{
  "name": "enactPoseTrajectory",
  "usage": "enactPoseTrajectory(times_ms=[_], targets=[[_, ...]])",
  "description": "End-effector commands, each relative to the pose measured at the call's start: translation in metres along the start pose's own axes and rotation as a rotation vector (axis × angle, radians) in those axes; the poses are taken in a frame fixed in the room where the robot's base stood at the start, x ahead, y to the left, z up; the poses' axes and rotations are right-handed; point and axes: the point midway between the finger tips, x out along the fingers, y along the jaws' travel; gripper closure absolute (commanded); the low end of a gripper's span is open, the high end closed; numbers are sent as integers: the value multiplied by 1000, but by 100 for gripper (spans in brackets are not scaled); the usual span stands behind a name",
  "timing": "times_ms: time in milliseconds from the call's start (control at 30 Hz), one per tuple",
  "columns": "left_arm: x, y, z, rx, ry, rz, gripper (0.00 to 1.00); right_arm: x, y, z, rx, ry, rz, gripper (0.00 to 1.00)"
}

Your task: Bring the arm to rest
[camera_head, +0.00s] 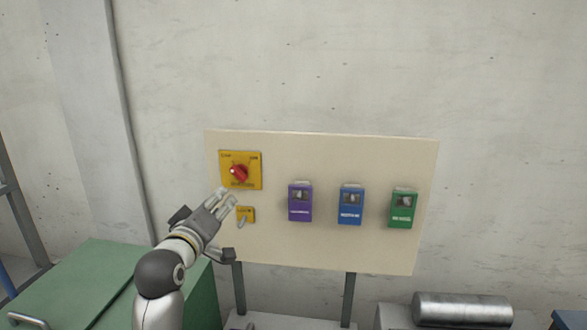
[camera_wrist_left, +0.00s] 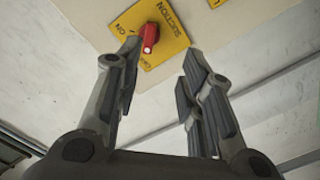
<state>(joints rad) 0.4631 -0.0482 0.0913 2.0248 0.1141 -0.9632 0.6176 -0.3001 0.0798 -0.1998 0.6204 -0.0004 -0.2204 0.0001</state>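My left gripper (camera_head: 226,197) is in front of the left side of a beige panel (camera_head: 330,245). Its fingers point up and to the right, just below a red rotary knob (camera_head: 239,173) on a yellow plate (camera_head: 255,183). In the left wrist view, the fingers of my left gripper (camera_wrist_left: 160,62) are spread apart with nothing held between them. The red knob (camera_wrist_left: 150,37) lies beyond the fingertips, close to the left one; I cannot tell whether they touch. The yellow plate (camera_wrist_left: 172,36) reads "SUCTION". My right gripper is not in view.
A small yellow switch (camera_head: 246,214) sits right beside the fingers. Purple (camera_head: 300,208), blue (camera_head: 350,211) and green (camera_head: 402,215) boxes are mounted farther right. A green cabinet (camera_head: 85,275) stands lower left, and a metal cylinder (camera_head: 462,308) lies lower right.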

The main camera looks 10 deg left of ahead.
Motion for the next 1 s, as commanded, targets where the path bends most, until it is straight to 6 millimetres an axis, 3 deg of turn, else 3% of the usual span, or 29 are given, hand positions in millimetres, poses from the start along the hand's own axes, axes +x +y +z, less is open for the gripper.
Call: enactPoseTrajectory(times_ms=[167,267,500,700,1000], targets=[[-35,-63,76,156,-172,-132,64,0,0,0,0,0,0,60],[-72,-103,127,271,-313,-212,64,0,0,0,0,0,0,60],[-189,-178,225,525,-677,-344,64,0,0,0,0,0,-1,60],[-279,-209,269,665,-931,-384,64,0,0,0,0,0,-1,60],[-382,-229,298,789,-1218,-388,64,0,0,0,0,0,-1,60]])
